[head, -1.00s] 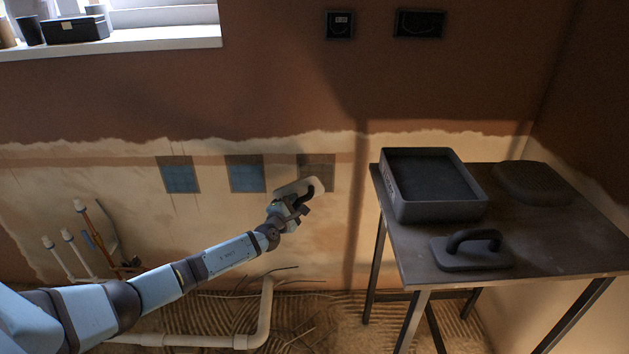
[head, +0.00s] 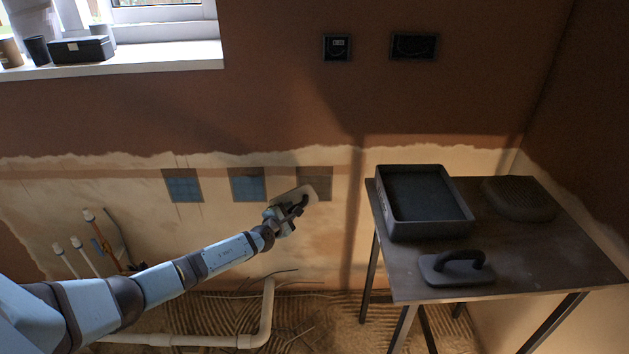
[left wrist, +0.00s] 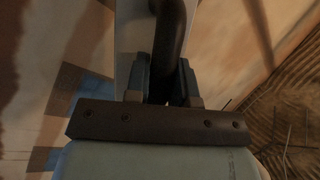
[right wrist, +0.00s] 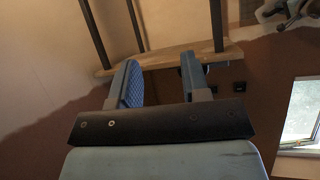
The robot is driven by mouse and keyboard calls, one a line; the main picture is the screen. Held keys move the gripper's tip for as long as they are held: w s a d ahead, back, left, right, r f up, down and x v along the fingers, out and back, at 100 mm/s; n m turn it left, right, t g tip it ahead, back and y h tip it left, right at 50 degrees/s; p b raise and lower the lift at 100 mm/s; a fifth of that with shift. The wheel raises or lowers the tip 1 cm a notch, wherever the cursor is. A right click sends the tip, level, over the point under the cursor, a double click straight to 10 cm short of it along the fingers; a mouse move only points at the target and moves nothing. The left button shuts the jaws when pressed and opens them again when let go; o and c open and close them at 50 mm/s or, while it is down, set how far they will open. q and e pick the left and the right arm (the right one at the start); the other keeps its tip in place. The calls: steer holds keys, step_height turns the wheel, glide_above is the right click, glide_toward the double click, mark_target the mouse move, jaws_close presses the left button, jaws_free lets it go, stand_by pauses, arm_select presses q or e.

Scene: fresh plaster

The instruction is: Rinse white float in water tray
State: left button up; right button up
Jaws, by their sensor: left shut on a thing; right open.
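My left gripper (head: 287,217) is shut on the dark curved handle of the white float (head: 299,194), in front of the plastered wall and left of the table. In the left wrist view the handle (left wrist: 169,40) passes between the fingers, with part of the float's pale plate (left wrist: 128,50) behind it. The water tray (head: 470,219) is a dark rectangular tub on the table's back left; I cannot make out water in it. My right gripper (right wrist: 160,85) is open and empty in the right wrist view and is not in the head view.
The table (head: 540,262) also holds a dark handled float (head: 452,267) at its front and a dark oval block (head: 519,198) at back right. Pipe stubs (head: 83,255) and a floor pipe (head: 262,315) are near my left arm. The wall carries several square tiles (head: 247,184).

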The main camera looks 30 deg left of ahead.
arm_select(q)
steer(key=shift+s+r+p, duration=0.2)
steer(key=shift+r+p, duration=0.55)
steer(key=shift+r, duration=0.1)
steer(key=r+g+p, duration=0.1)
steer(key=p, duration=0.2)
steer(key=s+g+p, duration=0.1)
steer(key=p, duration=0.2)
steer(key=shift+a+r+n, duration=0.35)
steer(key=shift+n, duration=0.05)
steer(key=s+a+r+n+g+h+p, duration=0.2)
steer(key=s+r+g+p, duration=0.4)
steer(key=p, duration=1.6)
step_height(320, 180, up, 2)
steer(key=shift+a+r+n+g+h, duration=0.2)
steer(key=shift+a+n+g+h, duration=0.1)
steer(key=shift+a+g+h, duration=0.65)
arm_select(e)
step_height(320, 180, up, 21)
steer(key=s+d+h, duration=0.1)
steer(key=s+d, duration=0.1)
steer(key=shift+d+g, duration=0.4)
arm_select(q)
steer(key=shift+r, duration=0.1)
arm_select(e)
steer(key=shift+w+r, duration=0.1)
steer(key=shift+r, duration=0.05)
